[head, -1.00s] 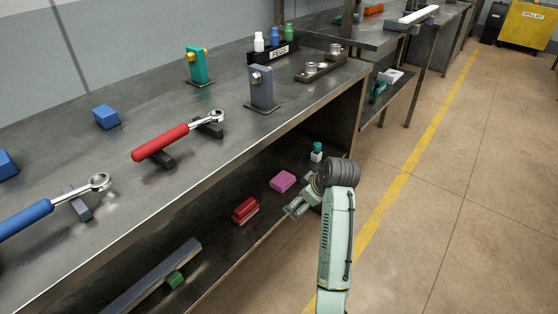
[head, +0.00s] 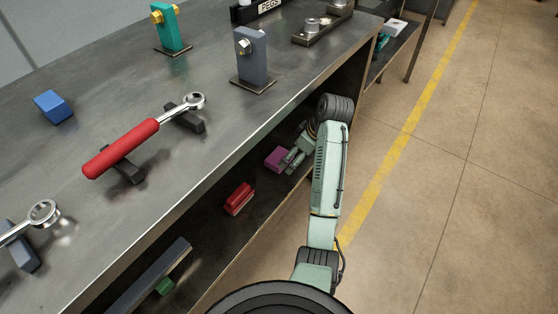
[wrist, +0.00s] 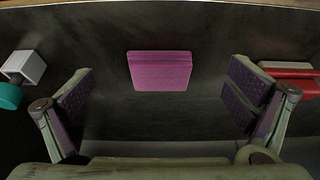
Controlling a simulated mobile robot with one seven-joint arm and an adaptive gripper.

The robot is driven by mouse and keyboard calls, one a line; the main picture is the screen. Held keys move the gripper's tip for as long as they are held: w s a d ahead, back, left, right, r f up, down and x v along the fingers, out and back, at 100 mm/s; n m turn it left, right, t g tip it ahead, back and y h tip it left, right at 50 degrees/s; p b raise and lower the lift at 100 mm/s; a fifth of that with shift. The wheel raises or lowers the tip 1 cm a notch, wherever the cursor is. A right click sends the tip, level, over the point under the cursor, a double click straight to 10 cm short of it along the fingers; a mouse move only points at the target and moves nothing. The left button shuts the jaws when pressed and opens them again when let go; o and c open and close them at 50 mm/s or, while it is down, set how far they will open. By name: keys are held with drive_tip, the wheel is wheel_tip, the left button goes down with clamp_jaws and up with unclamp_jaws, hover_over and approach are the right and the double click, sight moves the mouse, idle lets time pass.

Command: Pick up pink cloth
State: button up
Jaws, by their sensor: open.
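The pink cloth (wrist: 160,70) is a folded, flat magenta block lying on the dark lower shelf of the workbench. It also shows in the head view (head: 277,158), just left of my gripper (head: 293,160). In the wrist view my gripper (wrist: 160,95) is open, with one finger on each side of the picture. The cloth lies centred between the fingers and farther ahead, apart from both. Nothing is between the fingertips.
On the shelf, a red block (head: 238,198) lies to one side of the cloth, and a white and teal item (wrist: 22,68) to the other. The bench top (head: 215,130) overhangs the shelf. A grey bar (head: 150,275) and a green block (head: 165,286) lie nearer.

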sight(279, 156)
drive_tip(key=w+a, duration=0.1)
drive_tip(key=w+a+p, duration=0.1)
drive_tip(key=a, duration=0.1)
drive_tip(key=shift+w+a, duration=0.3)
drive_tip(key=shift+w, duration=0.05)
drive_tip(key=shift+x, duration=2.45)
drive_tip(key=c, duration=1.2)
